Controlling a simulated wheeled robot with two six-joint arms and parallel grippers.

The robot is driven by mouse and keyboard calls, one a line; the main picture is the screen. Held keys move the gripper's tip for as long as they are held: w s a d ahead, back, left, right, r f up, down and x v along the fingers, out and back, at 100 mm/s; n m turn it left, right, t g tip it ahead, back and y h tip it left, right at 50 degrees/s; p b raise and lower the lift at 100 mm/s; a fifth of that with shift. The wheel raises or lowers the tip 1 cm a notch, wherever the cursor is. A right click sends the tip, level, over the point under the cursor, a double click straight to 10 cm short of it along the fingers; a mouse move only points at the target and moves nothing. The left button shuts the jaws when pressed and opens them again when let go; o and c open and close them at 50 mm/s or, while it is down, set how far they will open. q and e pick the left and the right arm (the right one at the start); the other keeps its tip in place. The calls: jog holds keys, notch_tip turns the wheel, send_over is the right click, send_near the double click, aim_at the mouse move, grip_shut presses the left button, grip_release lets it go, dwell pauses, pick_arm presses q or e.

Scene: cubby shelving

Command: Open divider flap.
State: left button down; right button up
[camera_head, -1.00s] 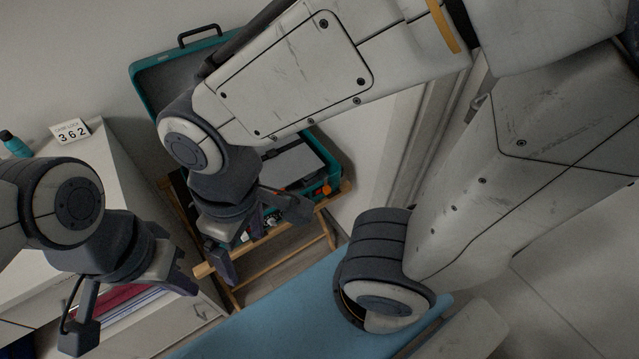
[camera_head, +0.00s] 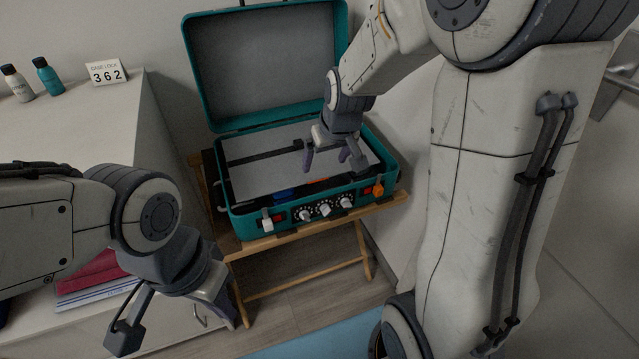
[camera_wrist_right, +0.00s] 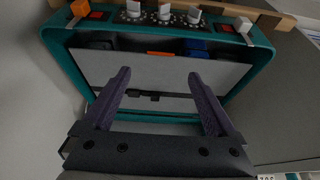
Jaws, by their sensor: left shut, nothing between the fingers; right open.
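The divider flap (camera_head: 258,180) is a flat grey panel lying inside the open teal case (camera_head: 250,222), with a dark strap across it. In the right wrist view the flap (camera_wrist_right: 145,75) lies beyond my fingers, with a small orange tab (camera_wrist_right: 160,54) at its front edge. My right gripper (camera_head: 331,163) is open and empty above the right part of the flap. Its two fingers (camera_wrist_right: 160,88) are spread in the right wrist view. I cannot tell whether they touch the flap. My left gripper (camera_head: 222,305) is shut and empty, in front of and left of the case.
The case stands on a wooden folding stand (camera_head: 300,240), its lid (camera_head: 265,65) raised. Knobs and latches line its front. Blue and orange items show near the flap's front edge. Left is a white cabinet (camera_head: 90,125) with two bottles and a "362" card (camera_head: 107,72).

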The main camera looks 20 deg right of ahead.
aim_at(319, 178)
jog(key=b+x, duration=0.2)
jog(key=x, duration=0.7)
jog(key=shift+f+b, duration=0.35)
